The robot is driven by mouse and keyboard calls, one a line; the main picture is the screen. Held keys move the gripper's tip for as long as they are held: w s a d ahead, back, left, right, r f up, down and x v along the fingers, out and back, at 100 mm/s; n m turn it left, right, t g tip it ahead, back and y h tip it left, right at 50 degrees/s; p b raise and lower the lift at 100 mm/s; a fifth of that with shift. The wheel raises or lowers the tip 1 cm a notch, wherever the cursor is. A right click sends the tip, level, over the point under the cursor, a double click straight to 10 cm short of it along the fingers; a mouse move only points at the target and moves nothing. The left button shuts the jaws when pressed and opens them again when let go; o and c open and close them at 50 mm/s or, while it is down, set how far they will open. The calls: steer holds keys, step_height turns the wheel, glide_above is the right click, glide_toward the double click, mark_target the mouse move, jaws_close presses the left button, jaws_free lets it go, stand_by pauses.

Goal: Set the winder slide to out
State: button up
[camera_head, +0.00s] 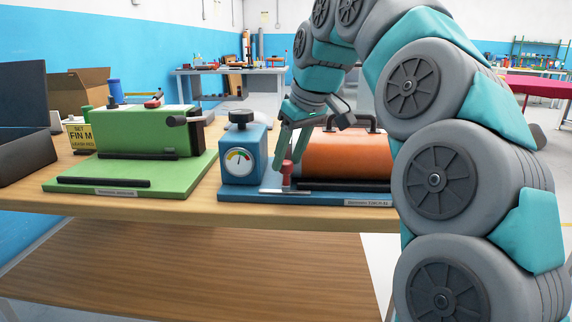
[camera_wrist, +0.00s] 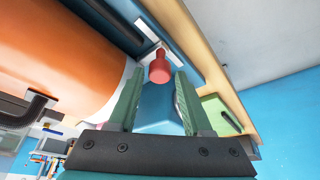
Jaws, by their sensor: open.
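A red knob (camera_head: 287,172) stands upright on a pale slotted strip near the front edge of the blue board (camera_head: 232,193). It may be the winder slide; I cannot read a mark that tells its setting. In the wrist view the red knob (camera_wrist: 159,68) shows just beyond the fingertips, centred between them. My gripper (camera_head: 287,150) is open and empty, its green fingers pointing down close above and behind the knob. In the wrist view my gripper (camera_wrist: 158,82) has a finger on each side. I cannot tell if either touches the knob.
An orange cylinder (camera_head: 345,155) with a dark handle lies right of the knob. A blue gauge box (camera_head: 240,168) with a black top knob stands left.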

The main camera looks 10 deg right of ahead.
steer(key=shift+w+f, duration=0.15)
steer(key=shift+f, duration=0.25)
jaws_close()
stand_by(1.2)
